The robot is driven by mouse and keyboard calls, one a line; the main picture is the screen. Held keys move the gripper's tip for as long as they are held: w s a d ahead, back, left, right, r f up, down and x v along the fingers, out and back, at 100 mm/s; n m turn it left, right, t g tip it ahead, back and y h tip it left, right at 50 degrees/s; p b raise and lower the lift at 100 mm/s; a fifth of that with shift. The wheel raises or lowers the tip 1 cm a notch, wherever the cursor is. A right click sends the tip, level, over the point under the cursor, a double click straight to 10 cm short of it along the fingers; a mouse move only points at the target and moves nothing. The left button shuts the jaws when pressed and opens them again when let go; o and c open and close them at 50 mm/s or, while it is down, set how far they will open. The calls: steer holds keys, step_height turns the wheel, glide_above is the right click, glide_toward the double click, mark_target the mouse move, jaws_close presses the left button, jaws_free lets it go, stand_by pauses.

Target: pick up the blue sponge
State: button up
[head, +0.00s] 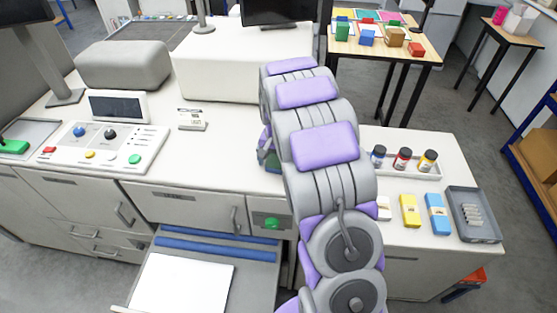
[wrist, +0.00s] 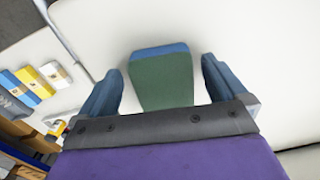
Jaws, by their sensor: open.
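A sponge with a blue edge and a green face (wrist: 163,85), the blue sponge, stands out against the white counter in the wrist view. My gripper (wrist: 160,67) is open, with one blue-grey finger on each side of the sponge. Gaps show between the sponge and both fingers, and its near end is hidden behind the gripper body. In the head view my arm covers most of that spot. Only a small blue-green patch shows at the arm's left edge, and I cannot tell whether it is sponge or finger.
White, yellow (head: 410,211) and blue (head: 437,214) packets lie right of my arm, beside a grey tray (head: 475,215). Several jars (head: 403,159) stand behind them. A control panel (head: 100,143) is at left. An open drawer (head: 205,272) juts out in front. The counter around the sponge is clear.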

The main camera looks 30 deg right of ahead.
mark_target(276, 162)
steer(key=shift+a, duration=0.15)
steer(key=shift+a, duration=0.1)
steer(key=c, duration=1.2)
steer(key=shift+r, duration=0.1)
steer(key=shift+r, duration=1.75)
steer(key=s+a+r, duration=0.1)
steer(key=s+a, duration=0.2)
steer(key=s, duration=1.2)
steer(key=shift+s+a+r, duration=0.2)
steer(key=shift+a, duration=0.2)
